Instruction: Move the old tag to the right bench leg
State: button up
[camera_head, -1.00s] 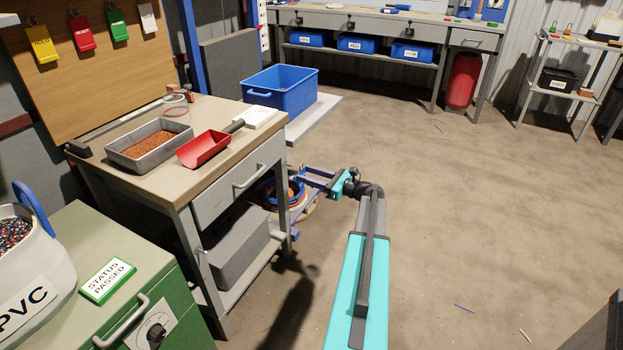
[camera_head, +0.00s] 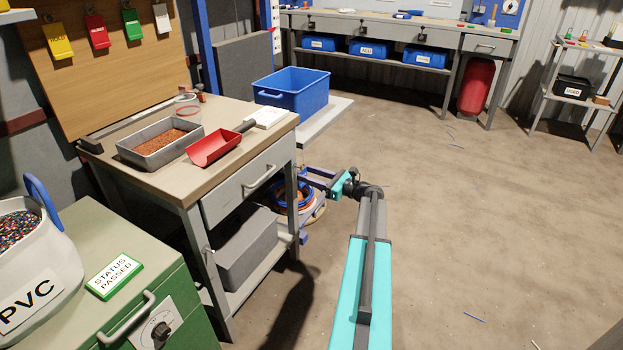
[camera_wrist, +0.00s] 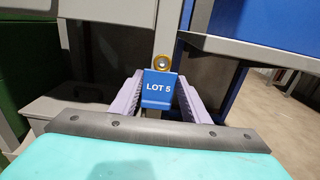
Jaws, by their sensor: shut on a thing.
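A blue tag reading LOT 5 (camera_wrist: 158,90) stands upright between the jaws of my gripper (camera_wrist: 157,98) in the wrist view. The jaws are shut on it. In the head view my gripper (camera_head: 306,175) is low, just right of the right front leg (camera_head: 292,205) of the near workbench (camera_head: 218,118). The tag cannot be made out there.
A blue bin (camera_head: 292,92) sits on a pale platform behind the near bench. A coiled orange hose or cable (camera_head: 299,196) lies low behind my gripper. A green cabinet (camera_head: 128,285) stands at the left front. The floor to the right is mostly clear.

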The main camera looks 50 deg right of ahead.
jog(key=shift+w+a+f, duration=0.1)
jog(key=shift+w+a, duration=0.05)
jog(key=shift+w, duration=0.45)
jog(key=shift+w+a+f+p, duration=0.1)
jog(key=shift+w+f+p, duration=0.2)
jog(key=shift+p, duration=0.2)
jog(key=shift+f, duration=0.1)
jog(key=o, duration=1.1)
jog(key=p+v, duration=0.3)
jog(key=v, duration=1)
jog(key=shift+s, duration=0.4)
